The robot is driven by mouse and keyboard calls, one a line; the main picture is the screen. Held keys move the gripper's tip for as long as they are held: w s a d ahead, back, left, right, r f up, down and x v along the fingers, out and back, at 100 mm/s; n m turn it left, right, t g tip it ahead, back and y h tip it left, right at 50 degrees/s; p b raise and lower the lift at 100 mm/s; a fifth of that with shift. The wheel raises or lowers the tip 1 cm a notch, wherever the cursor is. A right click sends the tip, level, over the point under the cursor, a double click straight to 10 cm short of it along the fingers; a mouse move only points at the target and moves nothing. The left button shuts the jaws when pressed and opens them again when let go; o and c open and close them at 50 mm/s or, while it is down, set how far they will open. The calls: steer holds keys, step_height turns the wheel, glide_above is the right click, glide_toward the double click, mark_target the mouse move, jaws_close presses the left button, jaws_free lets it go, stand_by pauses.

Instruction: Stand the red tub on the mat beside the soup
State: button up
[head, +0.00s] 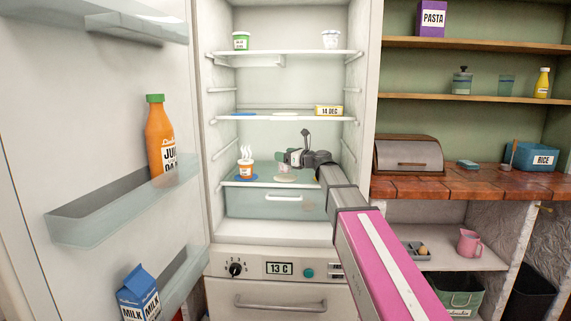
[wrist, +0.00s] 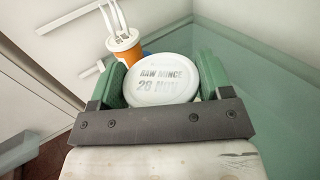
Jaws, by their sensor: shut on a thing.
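My gripper (head: 288,158) is inside the open fridge above the lower glass shelf. In the wrist view its green pads (wrist: 158,82) are shut on a round tub, seen from above by its white lid (wrist: 162,79) reading "RAW MINCE 28 NOV". The tub's side colour is hidden, so I cannot tell that it is red. The soup, an orange cup with white steam shapes (head: 245,169), stands upright on a blue mat (head: 240,179), left of my gripper. It also shows just behind the lid in the wrist view (wrist: 124,47). A pale mat (head: 284,179) lies below my gripper.
The middle shelf holds a blue mat (head: 243,114), a yellow mat (head: 285,114) and a "14 DEC" box (head: 329,110). The top shelf has a green tub (head: 240,41) and a white tub (head: 330,40). The open door (head: 90,110) with juice (head: 159,135) stands left.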

steer(key=shift+w, duration=0.9)
steer(key=shift+s+f, duration=0.15)
steer(key=shift+f, duration=0.75)
steer(key=shift+s+f, duration=0.15)
steer(key=shift+f, duration=0.7)
steer(key=shift+f, duration=0.1)
steer(key=o, duration=1.1)
steer(key=v, duration=0.7)
steer(key=shift+s+d, duration=0.2)
